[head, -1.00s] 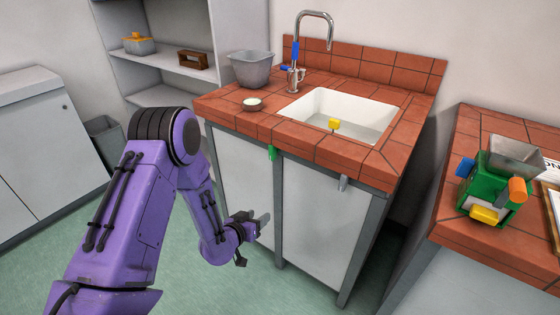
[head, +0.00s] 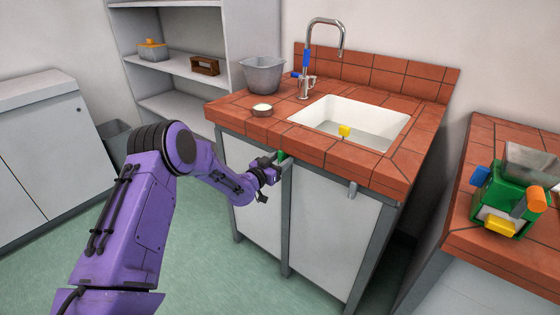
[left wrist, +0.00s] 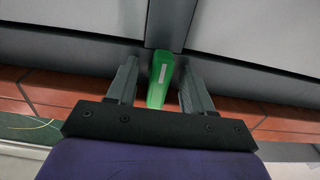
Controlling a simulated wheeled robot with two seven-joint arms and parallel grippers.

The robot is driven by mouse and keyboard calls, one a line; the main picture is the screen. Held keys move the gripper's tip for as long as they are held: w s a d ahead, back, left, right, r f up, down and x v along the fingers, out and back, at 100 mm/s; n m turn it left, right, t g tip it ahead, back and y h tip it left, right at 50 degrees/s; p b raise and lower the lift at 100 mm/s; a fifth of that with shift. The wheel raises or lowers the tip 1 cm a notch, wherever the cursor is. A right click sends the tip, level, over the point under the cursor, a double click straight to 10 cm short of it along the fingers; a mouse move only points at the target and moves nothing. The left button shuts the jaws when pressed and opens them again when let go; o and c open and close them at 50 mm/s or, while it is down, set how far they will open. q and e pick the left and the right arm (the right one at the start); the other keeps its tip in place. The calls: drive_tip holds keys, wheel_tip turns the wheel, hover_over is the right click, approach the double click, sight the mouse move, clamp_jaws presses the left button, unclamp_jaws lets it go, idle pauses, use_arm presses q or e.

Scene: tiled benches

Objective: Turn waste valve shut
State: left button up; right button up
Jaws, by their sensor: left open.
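A green handle (head: 283,155) sits on the front of the sink cabinet, just under the counter edge. In the left wrist view the green handle (left wrist: 160,84) has a pale label and lies between the two fingers of my left gripper (left wrist: 160,75). The fingers are open, with a gap on both sides of it. In the head view my left gripper (head: 272,161) is at the handle and partly hides it. No part is clearly marked as the waste valve. My right gripper is not in view.
A grey handle (head: 352,189) is on the right cabinet door. On the tiled counter (head: 235,113) are a grey bucket (head: 263,75), a small bowl (head: 262,110) and the tap (head: 308,65). A green machine (head: 500,200) stands on the right bench. The floor before the cabinet is clear.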

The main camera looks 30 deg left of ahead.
use_arm(q)
clamp_jaws()
drive_tip(key=shift+m, duration=0.3)
drive_tip(key=m+b, duration=0.2)
drive_tip(key=m, duration=0.1)
drive_tip(key=shift+f+m, duration=0.15)
drive_tip(key=shift+m, duration=0.25)
drive_tip(key=m+b, duration=0.3)
drive_tip(key=m, duration=0.1)
drive_tip(key=shift+a+m, duration=0.1)
drive_tip(key=shift+m, duration=0.2)
drive_tip(key=m+b, duration=0.4)
drive_tip(key=m, duration=0.1)
drive_tip(key=shift+b, duration=0.4)
drive_tip(key=shift+a+r+m+b, duration=0.1)
drive_tip(key=shift+r+m+b, duration=0.1)
drive_tip(key=shift+m+b, duration=0.75)
drive_tip(key=shift+r+m+b, duration=0.15)
drive_tip(key=shift+m+b, duration=0.6)
drive_tip(key=shift+m, duration=0.4)
